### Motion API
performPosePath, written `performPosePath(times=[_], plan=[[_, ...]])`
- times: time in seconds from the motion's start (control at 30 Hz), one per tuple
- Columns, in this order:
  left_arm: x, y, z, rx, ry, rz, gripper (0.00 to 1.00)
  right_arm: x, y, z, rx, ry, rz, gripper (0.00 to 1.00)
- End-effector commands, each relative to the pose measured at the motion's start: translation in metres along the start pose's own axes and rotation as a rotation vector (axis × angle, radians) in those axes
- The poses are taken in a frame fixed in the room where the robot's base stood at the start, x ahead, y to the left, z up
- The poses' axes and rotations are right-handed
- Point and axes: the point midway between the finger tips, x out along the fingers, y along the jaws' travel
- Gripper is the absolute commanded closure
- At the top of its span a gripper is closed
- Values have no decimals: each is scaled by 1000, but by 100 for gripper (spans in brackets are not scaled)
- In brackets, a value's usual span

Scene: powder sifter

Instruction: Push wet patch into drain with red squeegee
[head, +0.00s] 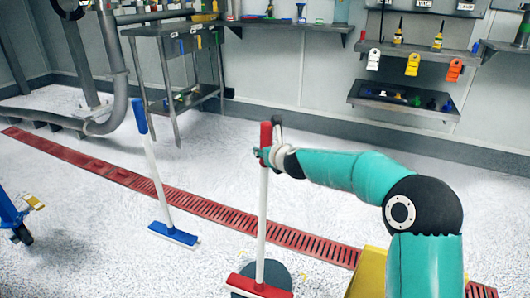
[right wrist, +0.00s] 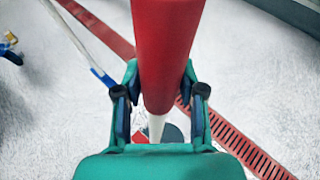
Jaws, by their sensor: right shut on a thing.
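The red squeegee stands upright, its red grip (head: 266,136) on a white pole (head: 262,215) and its red head (head: 258,287) low at the floor. My right gripper (head: 266,156) is shut around the red grip, which also fills the middle of the right wrist view (right wrist: 168,45). A dark grey round wet patch (head: 279,273) lies on the floor right behind the head, partly hidden by the pole and head. The red slotted drain (head: 225,213) runs diagonally across the floor beyond the patch. My left gripper is in neither view.
A blue squeegee (head: 157,175) stands on the near side of the drain, left of the red one. A yellow object (head: 368,272) stands at the lower right, partly behind my arm. A metal table (head: 175,30) and wall shelves (head: 405,100) line the back.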

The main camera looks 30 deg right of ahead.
Motion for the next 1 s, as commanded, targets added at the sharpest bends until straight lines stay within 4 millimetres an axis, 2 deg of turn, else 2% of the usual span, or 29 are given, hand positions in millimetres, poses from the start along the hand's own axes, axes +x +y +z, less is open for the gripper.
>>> performPosePath(times=[0.53,1.0], plan=[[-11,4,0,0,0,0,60,21,-25,10,-5,-5,-6,100],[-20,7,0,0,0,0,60,33,-39,15,-6,-5,-8,100]])
